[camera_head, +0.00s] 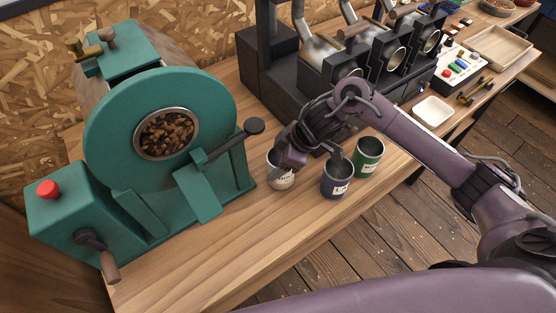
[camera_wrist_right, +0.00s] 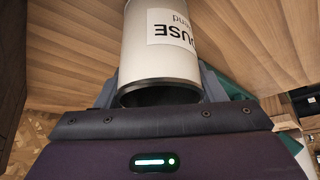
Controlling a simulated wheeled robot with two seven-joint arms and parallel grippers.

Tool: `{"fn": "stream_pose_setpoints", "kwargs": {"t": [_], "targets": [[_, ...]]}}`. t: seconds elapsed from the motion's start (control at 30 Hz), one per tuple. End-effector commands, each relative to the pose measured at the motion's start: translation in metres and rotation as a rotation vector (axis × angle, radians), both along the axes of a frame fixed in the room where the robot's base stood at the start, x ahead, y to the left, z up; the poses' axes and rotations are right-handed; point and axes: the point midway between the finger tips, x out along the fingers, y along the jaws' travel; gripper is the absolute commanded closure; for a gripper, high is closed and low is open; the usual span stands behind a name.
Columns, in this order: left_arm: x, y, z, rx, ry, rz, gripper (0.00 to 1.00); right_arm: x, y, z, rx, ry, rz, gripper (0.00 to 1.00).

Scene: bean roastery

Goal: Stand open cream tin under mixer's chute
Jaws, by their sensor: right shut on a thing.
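The cream tin (camera_head: 281,181) with a white label stands upright beside the green mixer (camera_head: 105,120), to the right of its sloping chute (camera_head: 198,192). My right gripper (camera_head: 292,158) is shut on the tin near its rim and partly hides it from above. In the right wrist view the cream tin (camera_wrist_right: 161,45) fills the upper middle, its label upside down and its dark open rim towards the gripper (camera_wrist_right: 160,95). I cannot tell whether the tin's base touches the bench. My left gripper is not in view.
A dark blue tin (camera_head: 336,180) and a green tin (camera_head: 368,157) stand just right of the cream tin. A black machine (camera_head: 290,75) stands behind. The mixer has a dark lever (camera_head: 235,138) above the chute. Bare bench (camera_head: 235,255) lies in front.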

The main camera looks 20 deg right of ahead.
Motion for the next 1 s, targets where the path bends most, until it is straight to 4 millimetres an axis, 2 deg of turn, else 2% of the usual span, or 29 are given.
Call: {"fn": "stream_pose_setpoints", "kwargs": {"t": [0.03, 0.13, 0.43, 0.47, 0.6, 0.87, 1.0], "targets": [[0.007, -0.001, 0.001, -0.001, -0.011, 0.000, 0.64, 0.000, 0.000, -0.003, 0.001, -0.001, -0.001, 0.61], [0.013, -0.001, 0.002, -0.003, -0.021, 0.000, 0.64, 0.001, 0.000, -0.006, 0.001, -0.002, -0.001, 0.61], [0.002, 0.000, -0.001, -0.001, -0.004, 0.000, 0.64, 0.000, 0.000, -0.009, 0.001, -0.001, 0.000, 0.61], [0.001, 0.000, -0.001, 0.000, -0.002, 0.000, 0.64, 0.000, 0.000, -0.009, 0.001, -0.001, 0.000, 0.34], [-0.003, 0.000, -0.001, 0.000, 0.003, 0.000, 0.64, 0.000, 0.000, -0.009, 0.001, -0.001, 0.000, 0.16], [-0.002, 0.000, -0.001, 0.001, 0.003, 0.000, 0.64, 0.000, 0.000, -0.008, 0.000, -0.002, -0.001, 0.15], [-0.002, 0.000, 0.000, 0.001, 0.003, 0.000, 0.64, 0.000, -0.002, -0.001, 0.000, -0.004, -0.001, 0.15]]}}
